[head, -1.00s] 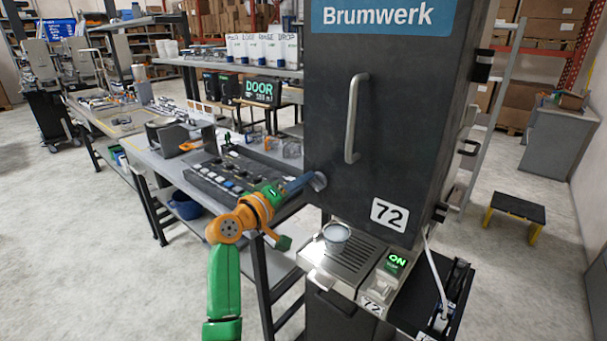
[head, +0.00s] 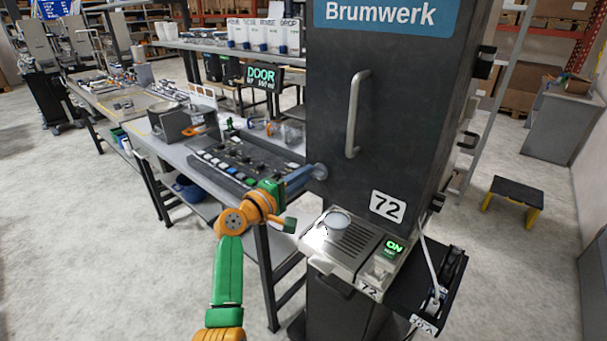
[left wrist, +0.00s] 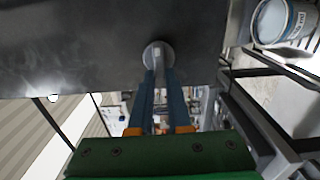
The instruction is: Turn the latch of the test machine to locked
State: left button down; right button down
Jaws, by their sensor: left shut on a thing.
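The test machine (head: 390,120) is a tall dark cabinet marked Brumwerk and 72, with a long vertical door handle (head: 353,115). Its latch (head: 319,171) is a small round grey metal piece low at the left edge of the front. In the left wrist view the latch (left wrist: 158,50) shows as a pale disc with a narrow bar. My left gripper (head: 308,173) has its blue fingers shut on the latch bar, and they partly hide it. The fingers also show in the left wrist view (left wrist: 158,78). I cannot read the latch's marked position. My right gripper is not in view.
A workbench with a button panel (head: 235,160) stands left of the machine. A black step stool (head: 516,192) stands on open floor at right.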

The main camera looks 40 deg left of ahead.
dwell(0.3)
pick_arm(q)
jog(key=c, duration=0.9)
grip_release()
jog(key=shift+o, duration=0.2)
jog(key=s+b, duration=0.2)
jog(key=s, duration=0.5)
jog(key=shift+a, duration=0.25)
